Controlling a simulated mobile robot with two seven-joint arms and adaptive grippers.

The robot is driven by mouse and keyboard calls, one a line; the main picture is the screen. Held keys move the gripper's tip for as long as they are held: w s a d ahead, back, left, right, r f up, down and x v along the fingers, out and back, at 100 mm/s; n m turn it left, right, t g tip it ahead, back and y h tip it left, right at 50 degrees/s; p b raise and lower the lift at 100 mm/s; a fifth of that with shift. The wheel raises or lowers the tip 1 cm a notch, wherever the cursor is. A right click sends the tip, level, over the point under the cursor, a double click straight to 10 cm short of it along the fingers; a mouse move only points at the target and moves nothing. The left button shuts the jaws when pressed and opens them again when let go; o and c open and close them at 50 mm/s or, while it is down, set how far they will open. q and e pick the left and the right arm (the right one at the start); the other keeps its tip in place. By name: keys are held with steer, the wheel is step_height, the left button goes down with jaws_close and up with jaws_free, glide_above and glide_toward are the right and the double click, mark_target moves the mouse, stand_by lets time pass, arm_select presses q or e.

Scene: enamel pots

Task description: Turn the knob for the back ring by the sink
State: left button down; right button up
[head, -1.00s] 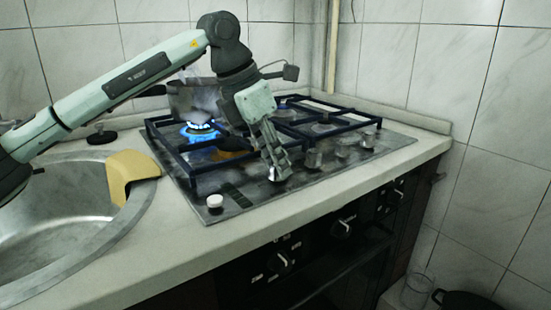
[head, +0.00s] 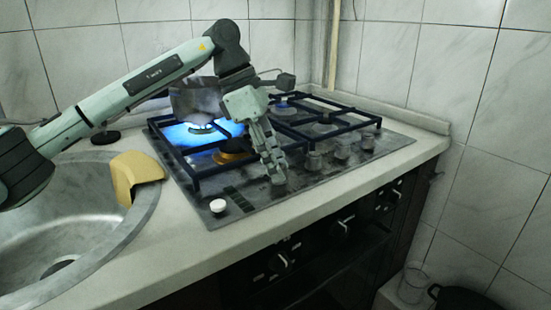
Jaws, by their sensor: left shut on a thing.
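The back ring by the sink (head: 200,127) burns with a blue flame and a wide blue glow. A grey pot (head: 196,100) stands over that ring, partly covered by my arm. My right gripper is not in view.
More knobs (head: 314,160) stand to the right of the held one. A white round piece (head: 217,206) sits at the hob's near-left corner. The sink (head: 90,215) lies left, with a yellow cloth (head: 134,172) on its rim. Tiled walls close the back and right.

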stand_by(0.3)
arm_select(q)
steer(key=c, duration=1.2)
jaws_free()
steer(key=shift+o, duration=0.2)
steer(key=shift+r, duration=0.15)
steer(key=v, duration=1.1)
steer(key=shift+r, duration=0.4)
steer(key=shift+a, duration=0.1)
